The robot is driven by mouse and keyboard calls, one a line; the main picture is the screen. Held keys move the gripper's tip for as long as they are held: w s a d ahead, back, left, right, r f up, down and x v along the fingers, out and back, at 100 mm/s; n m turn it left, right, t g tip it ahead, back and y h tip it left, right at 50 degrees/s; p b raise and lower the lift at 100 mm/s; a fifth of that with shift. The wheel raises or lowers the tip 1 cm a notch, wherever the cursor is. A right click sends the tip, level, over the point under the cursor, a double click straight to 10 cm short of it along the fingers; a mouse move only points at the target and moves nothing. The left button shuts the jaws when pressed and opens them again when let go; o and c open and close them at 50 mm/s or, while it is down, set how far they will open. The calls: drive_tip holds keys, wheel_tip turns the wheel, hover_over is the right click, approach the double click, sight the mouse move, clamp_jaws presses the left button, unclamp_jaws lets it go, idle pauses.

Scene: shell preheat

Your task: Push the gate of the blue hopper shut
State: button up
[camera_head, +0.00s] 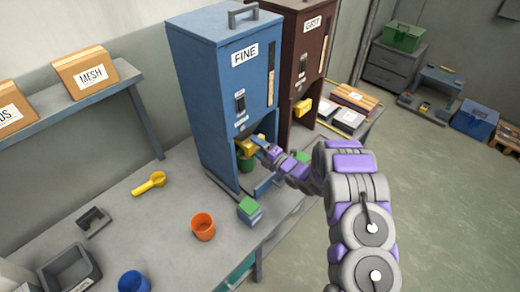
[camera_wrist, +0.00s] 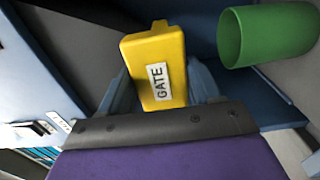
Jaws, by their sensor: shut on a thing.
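The blue hopper (camera_head: 205,90), labelled FINE, stands upright at the back of the bench. Its yellow gate (camera_head: 244,147) sits low on its front, above an opening. In the wrist view the yellow gate block (camera_wrist: 172,50), labelled GATE, lies between the blue fingers of my gripper (camera_wrist: 160,78). My gripper is shut on it. In the head view my gripper (camera_head: 262,143) reaches it from the right and partly covers it. A green cup (camera_head: 246,164) stands in the opening below; it also shows in the wrist view (camera_wrist: 262,35). How far the gate is open cannot be told.
A brown hopper (camera_head: 302,50) with its own yellow gate stands close behind to the right. A small green-topped box (camera_head: 249,211), an orange cup (camera_head: 203,226) and a yellow scoop (camera_head: 149,183) are on the bench. The bench between the scoop and orange cup is clear.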

drive_tip(key=o, duration=1.1)
drive_tip(key=shift+f, duration=0.1)
drive_tip(key=shift+c, duration=0.2)
drive_tip(key=o, duration=0.4)
drive_tip(key=shift+w+a, duration=0.15)
drive_tip(key=shift+c, duration=0.2)
drive_tip(key=v, duration=1.7)
drive_tip(key=shift+p, duration=0.45)
drive_tip(key=shift+f, duration=0.1)
